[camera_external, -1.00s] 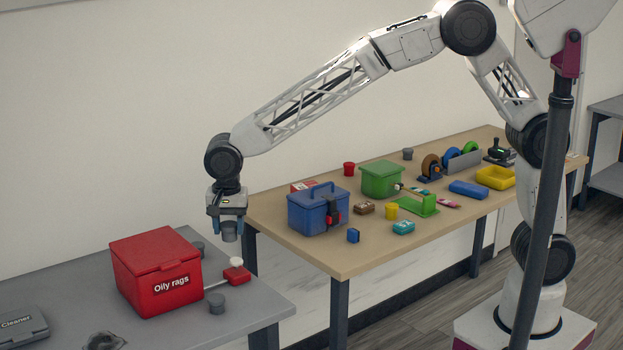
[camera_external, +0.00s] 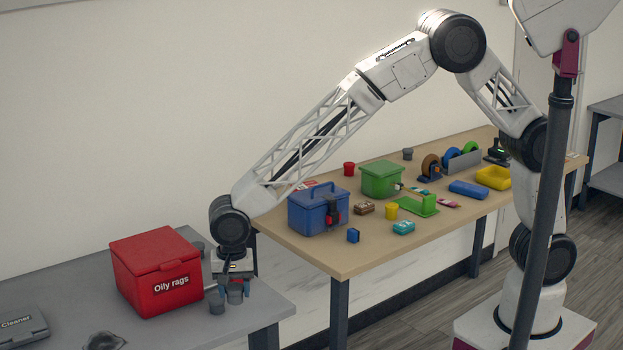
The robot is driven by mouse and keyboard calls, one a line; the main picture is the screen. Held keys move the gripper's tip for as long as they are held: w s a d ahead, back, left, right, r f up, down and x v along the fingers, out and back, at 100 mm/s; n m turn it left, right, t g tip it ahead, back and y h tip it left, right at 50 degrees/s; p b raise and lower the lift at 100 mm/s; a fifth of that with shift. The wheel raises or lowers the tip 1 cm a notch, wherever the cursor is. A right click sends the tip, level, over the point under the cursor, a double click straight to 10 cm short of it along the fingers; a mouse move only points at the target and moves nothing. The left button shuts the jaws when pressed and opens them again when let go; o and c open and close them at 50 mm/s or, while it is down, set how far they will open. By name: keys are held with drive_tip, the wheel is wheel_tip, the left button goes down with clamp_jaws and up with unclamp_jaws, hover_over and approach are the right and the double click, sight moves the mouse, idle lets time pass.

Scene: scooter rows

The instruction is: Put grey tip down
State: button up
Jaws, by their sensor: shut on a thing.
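My gripper (camera_external: 234,290) points down just over the grey table, right of the red "Oily rags" bin (camera_external: 157,273). Its blue fingers are shut on a grey tip (camera_external: 235,295), a small dark grey cylinder held upright. Whether the tip's bottom touches the tabletop I cannot tell. A second grey cylinder (camera_external: 216,305) stands on the table just left of the fingers, very close to them.
The grey table (camera_external: 262,303) is bare to its right edge. A "Cleaner" case (camera_external: 22,324) and a dark crumpled thing (camera_external: 104,341) lie at front left. The wooden table (camera_external: 345,262) behind holds a blue toolbox (camera_external: 318,210), a green box (camera_external: 381,180) and several small items.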

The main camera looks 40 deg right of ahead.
drive_tip(key=shift+f, duration=1.55)
hover_over(174, 333)
drive_tip(key=shift+s+d+f, duration=0.25)
drive_tip(key=shift+d+f, duration=0.05)
drive_tip(key=shift+f, duration=0.35)
drive_tip(key=shift+a, duration=0.1)
drive_tip(key=shift+w+a+f, duration=0.1)
drive_tip(key=shift+w+a, duration=0.05)
drive_tip(key=shift+a+f, duration=0.1)
drive_tip(key=shift+f, duration=1.65)
drive_tip(key=shift+f, duration=0.15)
